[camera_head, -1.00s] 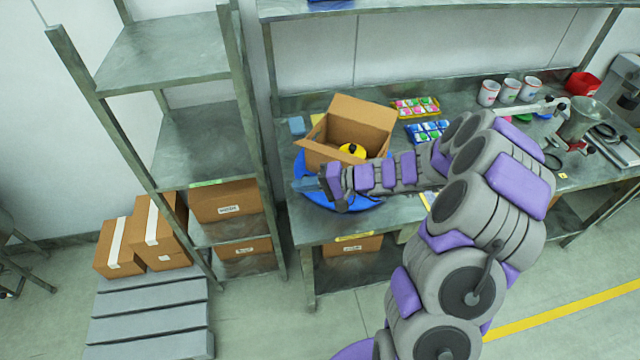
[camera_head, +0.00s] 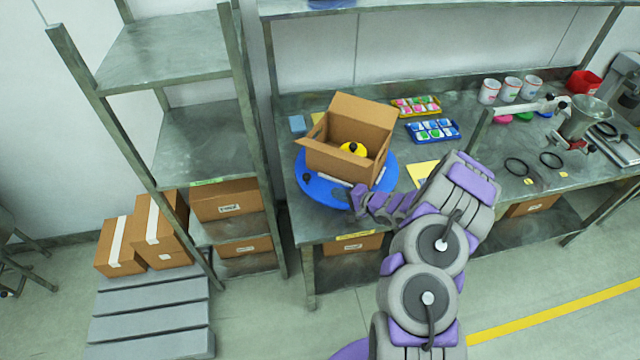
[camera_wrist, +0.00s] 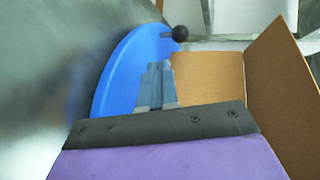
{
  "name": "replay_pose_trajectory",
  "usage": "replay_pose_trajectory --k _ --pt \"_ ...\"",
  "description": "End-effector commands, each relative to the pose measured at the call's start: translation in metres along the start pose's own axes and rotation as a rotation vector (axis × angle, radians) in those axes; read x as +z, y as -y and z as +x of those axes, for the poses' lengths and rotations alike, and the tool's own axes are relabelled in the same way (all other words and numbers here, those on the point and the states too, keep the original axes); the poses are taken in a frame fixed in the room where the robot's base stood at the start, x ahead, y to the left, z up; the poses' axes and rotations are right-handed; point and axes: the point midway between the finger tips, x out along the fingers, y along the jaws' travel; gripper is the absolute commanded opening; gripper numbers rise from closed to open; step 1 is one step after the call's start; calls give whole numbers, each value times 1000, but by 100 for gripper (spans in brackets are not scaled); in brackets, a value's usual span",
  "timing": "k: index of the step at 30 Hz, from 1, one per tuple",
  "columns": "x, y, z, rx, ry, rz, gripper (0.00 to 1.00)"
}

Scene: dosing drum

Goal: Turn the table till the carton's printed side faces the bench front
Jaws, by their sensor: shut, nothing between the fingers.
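The blue turntable (camera_head: 316,192) sits near the bench's left front corner, with a small black knob (camera_head: 306,178) at its left rim. The open brown carton (camera_head: 333,163) stands on it, flaps up, with a yellow item with a black top (camera_head: 352,149) inside. The carton's visible front face looks plain; I see no print. My gripper (camera_head: 353,194) is at the table's front right edge, its fingers hardly visible there. In the wrist view, the shut, empty fingers (camera_wrist: 155,84) appear over the blue disc (camera_wrist: 125,70), beside the carton (camera_wrist: 205,78); the knob (camera_wrist: 180,33) is beyond them.
Two trays of coloured pieces (camera_head: 432,130) lie behind and right of the turntable. A yellow sheet (camera_head: 422,174) lies to its right. White cans (camera_head: 508,90) and a metal apparatus (camera_head: 585,118) stand farther right. A shelf rack (camera_head: 205,142) stands close on the left.

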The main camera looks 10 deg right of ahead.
Motion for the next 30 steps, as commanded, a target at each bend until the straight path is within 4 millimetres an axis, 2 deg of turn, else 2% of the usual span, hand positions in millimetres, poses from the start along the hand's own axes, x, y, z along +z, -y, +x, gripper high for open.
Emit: replay_pose_trajectory --k 1,6,12,19,30 --pt "3 -2 12 3 5 -2 0" --pt "-1 -3 44 2 5 -2 0" --pt "-5 10 66 -5 3 3 0" --pt "-3 19 80 -3 2 4 0" --pt "-2 21 82 -3 2 4 0"
